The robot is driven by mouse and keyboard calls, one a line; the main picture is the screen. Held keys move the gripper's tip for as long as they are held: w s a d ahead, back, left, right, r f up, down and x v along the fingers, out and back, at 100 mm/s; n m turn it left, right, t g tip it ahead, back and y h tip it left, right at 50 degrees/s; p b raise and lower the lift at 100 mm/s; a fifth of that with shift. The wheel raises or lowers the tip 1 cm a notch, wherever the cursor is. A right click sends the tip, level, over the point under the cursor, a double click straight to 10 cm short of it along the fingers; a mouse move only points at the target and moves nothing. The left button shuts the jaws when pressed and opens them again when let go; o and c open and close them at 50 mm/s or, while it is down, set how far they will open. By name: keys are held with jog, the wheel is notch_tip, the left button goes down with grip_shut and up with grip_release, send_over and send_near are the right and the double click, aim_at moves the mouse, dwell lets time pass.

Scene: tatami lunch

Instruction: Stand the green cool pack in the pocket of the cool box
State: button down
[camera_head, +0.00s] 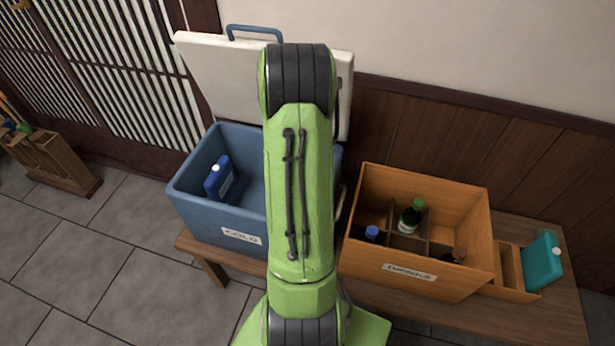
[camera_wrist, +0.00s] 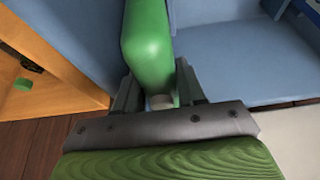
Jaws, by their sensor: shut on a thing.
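My gripper (camera_wrist: 158,92) is shut on the green cool pack (camera_wrist: 148,45), which sits between the two dark fingers in the wrist view. A pale cap shows at the pack's end near the fingers. The pack is in front of the blue walls of the cool box (camera_wrist: 235,62); whether it touches them or is inside the pocket cannot be told. In the head view the open cool box (camera_head: 205,218), labelled COLD, stands left of my arm. My arm hides its right part, my gripper and the green pack there.
A blue pack (camera_head: 219,178) stands inside the cool box, left side. The raised white lid (camera_head: 225,75) is behind. An orange crate (camera_head: 450,198) with bottles stands at right on the wooden bench (camera_head: 545,318). A teal pack (camera_head: 541,263) leans in a small wooden holder.

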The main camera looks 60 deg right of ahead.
jog(key=shift+f+b, duration=0.8)
jog(key=shift+f, duration=0.8)
jog(key=shift+f, duration=1.15)
